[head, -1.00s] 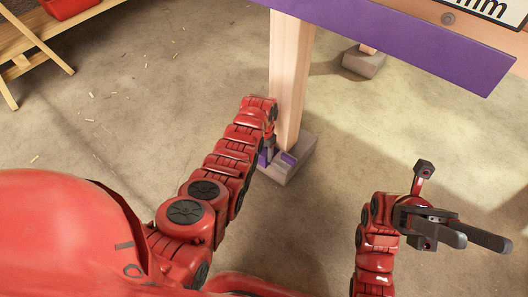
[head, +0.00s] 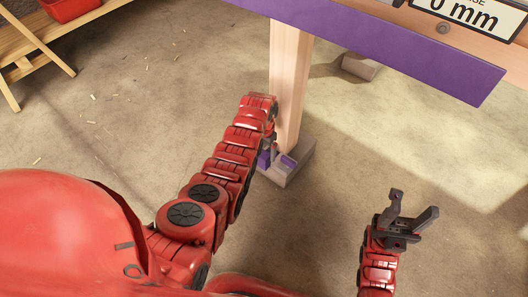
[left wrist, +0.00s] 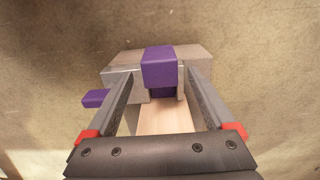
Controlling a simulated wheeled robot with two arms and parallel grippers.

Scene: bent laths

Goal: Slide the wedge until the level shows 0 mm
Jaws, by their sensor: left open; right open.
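The level's display (head: 470,13) at the top right edge of the head view reads 0 mm; its top is cut off. A purple wedge piece (head: 288,162) sits on the grey foot block (head: 298,168) under the wooden post (head: 291,80). In the left wrist view a purple block (left wrist: 159,68) lies between the fingers of my left gripper (left wrist: 157,88), with another purple end (left wrist: 97,98) at the left. The fingers are open; I cannot tell whether they touch the purple. My right gripper (head: 415,205) is open and empty, low at the right.
A purple board (head: 400,52) runs along the beam across the top. Another grey foot block (head: 360,66) stands behind. A wooden bench (head: 50,40) with a red bin (head: 68,8) is at the far left. The concrete floor between is mostly clear, with scattered chips.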

